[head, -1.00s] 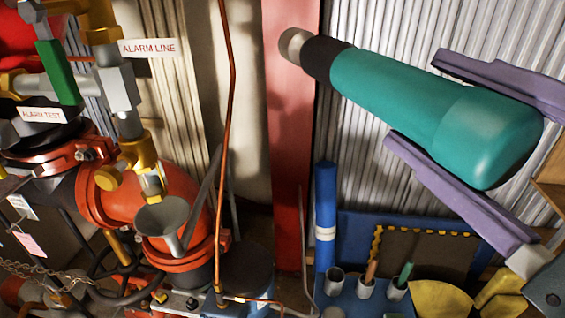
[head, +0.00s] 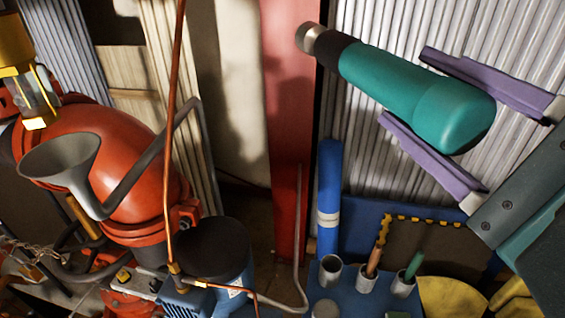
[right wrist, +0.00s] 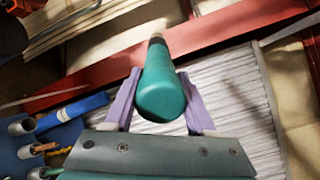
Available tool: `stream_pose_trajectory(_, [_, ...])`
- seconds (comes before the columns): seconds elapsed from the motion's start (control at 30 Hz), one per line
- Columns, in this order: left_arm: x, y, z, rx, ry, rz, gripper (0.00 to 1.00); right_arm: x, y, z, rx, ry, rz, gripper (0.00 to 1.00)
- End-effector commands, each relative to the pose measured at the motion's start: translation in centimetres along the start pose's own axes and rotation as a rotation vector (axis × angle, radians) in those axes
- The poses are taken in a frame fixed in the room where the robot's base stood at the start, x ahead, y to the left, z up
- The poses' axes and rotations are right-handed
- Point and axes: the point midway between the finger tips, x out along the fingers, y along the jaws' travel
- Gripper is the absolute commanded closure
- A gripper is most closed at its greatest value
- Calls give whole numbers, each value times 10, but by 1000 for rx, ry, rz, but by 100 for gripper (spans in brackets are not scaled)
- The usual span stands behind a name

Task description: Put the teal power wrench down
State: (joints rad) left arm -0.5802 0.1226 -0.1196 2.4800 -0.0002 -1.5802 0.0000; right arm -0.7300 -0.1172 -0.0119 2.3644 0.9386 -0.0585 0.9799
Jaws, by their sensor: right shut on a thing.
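The teal power wrench (head: 405,90) has a black collar and a silver socket end pointing up and left in the head view. My right gripper (head: 415,97) is shut on its body, with one purple finger on each side. The wrench is held in the air in front of the corrugated metal wall. The right wrist view also shows the wrench (right wrist: 161,85) between the purple fingers of the right gripper (right wrist: 160,98), its rounded rear end toward the camera. My left gripper is not in view.
A blue holder (head: 350,297) with grey cups and a blue roll (head: 329,195) stand below the wrench. A red post (head: 287,130) rises behind the socket end. Red pipework (head: 120,165), a grey funnel (head: 60,165) and a copper pipe (head: 171,130) fill the left.

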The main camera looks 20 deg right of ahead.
Motion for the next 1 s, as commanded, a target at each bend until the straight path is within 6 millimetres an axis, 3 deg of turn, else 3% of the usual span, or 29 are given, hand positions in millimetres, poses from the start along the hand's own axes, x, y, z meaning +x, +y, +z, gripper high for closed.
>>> stream_pose_trajectory(0.03, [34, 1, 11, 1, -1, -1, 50, 6, 30, -19, 0, 4, -10, 100])
stream_pose_trajectory(0.3, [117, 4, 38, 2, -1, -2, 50, 36, 110, -82, -2, 38, -25, 100])
stream_pose_trajectory(0.8, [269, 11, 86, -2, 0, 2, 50, 90, 244, -194, -6, 108, -60, 100])
stream_pose_trajectory(1.0, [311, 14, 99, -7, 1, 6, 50, 107, 280, -225, -7, 128, -69, 100])
